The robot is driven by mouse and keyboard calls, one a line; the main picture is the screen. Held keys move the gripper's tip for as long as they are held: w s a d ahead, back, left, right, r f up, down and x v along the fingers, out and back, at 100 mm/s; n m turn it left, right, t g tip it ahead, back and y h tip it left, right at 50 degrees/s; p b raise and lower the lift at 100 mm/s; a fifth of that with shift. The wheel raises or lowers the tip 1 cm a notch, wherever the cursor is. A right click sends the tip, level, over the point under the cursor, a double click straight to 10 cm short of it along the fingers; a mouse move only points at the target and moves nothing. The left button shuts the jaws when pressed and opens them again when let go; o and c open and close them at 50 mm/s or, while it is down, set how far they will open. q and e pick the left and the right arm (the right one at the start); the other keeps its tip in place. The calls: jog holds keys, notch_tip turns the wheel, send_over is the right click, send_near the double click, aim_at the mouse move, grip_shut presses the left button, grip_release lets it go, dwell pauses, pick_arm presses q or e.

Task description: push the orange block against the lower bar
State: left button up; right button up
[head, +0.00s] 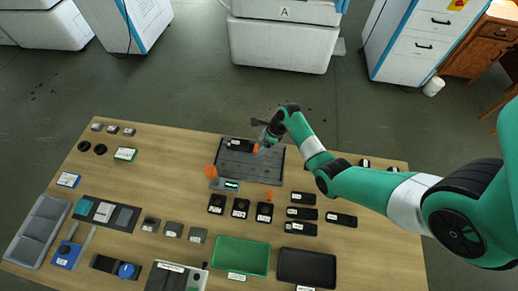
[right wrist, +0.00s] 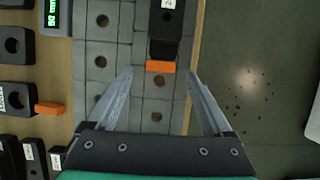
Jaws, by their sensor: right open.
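The orange block (right wrist: 160,67) lies on the grey hole-patterned plate (head: 262,172), at the end of a black labelled bar (right wrist: 166,25). It appears to touch or nearly touch the bar's dark end. In the head view the orange block (head: 256,148) shows small beside the black bar (head: 238,145) near the plate's far edge. My right gripper (head: 264,139) is over the plate, open and empty. In the right wrist view its two fingers (right wrist: 159,76) stand either side of the orange block, apart from it. I cannot tell their height above the plate. My left gripper is out of view.
A green-lit display (head: 231,185) and an orange piece (head: 211,171) stand at the plate's near-left corner. Several black blocks stand in front of the plate. A green tray (head: 241,240) and a black tray (head: 334,266) lie nearer. The plate's near half is clear.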

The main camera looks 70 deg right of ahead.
aim_at(256, 149)
jog(key=shift+b+x, duration=0.35)
jog(key=shift+x, duration=0.9)
grip_shut()
